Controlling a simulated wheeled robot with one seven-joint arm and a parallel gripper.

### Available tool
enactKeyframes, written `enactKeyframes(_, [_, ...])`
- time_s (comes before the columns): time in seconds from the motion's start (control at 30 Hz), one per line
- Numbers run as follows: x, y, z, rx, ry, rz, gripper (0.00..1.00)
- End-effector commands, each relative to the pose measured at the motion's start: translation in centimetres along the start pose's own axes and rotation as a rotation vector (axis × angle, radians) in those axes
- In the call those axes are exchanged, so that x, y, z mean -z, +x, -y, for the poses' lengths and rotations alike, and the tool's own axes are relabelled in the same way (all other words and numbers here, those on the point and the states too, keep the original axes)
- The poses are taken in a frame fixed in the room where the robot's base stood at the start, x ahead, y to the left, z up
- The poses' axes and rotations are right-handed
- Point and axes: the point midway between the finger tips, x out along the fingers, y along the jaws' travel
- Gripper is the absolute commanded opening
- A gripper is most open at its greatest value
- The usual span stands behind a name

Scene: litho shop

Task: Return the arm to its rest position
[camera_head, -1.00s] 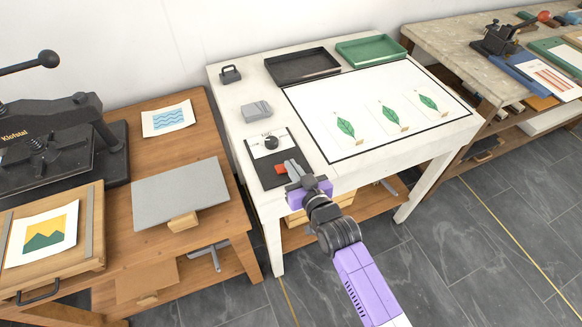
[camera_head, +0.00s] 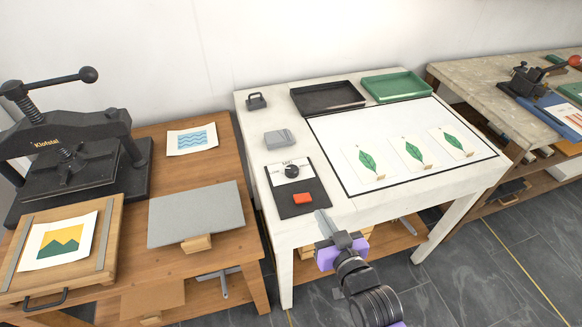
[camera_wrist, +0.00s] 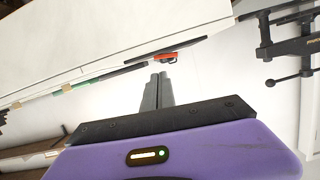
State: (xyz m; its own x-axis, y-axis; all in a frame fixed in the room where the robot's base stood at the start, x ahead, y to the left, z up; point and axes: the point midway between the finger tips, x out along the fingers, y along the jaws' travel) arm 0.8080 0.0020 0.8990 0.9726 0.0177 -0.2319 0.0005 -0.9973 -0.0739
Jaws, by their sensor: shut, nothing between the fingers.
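My gripper (camera_head: 324,222) is shut and empty in the head view. It is in front of the white table (camera_head: 296,233), near its front edge and apart from it. In the wrist view my gripper (camera_wrist: 158,84) shows its two fingers together with nothing between them. A red block (camera_head: 302,198) lies on the dark lower part of a board with a black dial (camera_head: 291,171), just beyond the fingertips in the head view. The red block also shows in the wrist view (camera_wrist: 170,58).
On the white table are three leaf prints (camera_head: 412,153), a black tray (camera_head: 328,97), a green tray (camera_head: 396,86) and a grey block (camera_head: 279,137). A wooden table with a press (camera_head: 75,160) and grey slab (camera_head: 196,214) stands left. Open floor (camera_head: 490,262) lies at right front.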

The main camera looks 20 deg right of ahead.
Motion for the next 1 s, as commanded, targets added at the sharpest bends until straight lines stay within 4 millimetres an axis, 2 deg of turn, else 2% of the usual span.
enactKeyframes(0.23, [0.5, 0.0, 0.0, 0.001, -0.003, -0.018, 0.00])
enactKeyframes(0.37, [3.4, -0.4, 0.2, 0.004, -0.012, -0.095, 0.00])
enactKeyframes(0.4, [4.3, -1.5, 0.3, 0.005, -0.018, -0.128, 0.00])
enactKeyframes(0.53, [4.9, -5.5, 0.3, 0.005, -0.033, -0.177, 0.00])
enactKeyframes(0.67, [4.8, -10.1, 0.4, 0.004, -0.045, -0.198, 0.00])
enactKeyframes(1.0, [4.8, -23.1, 0.6, -0.001, -0.069, -0.181, 0.00])
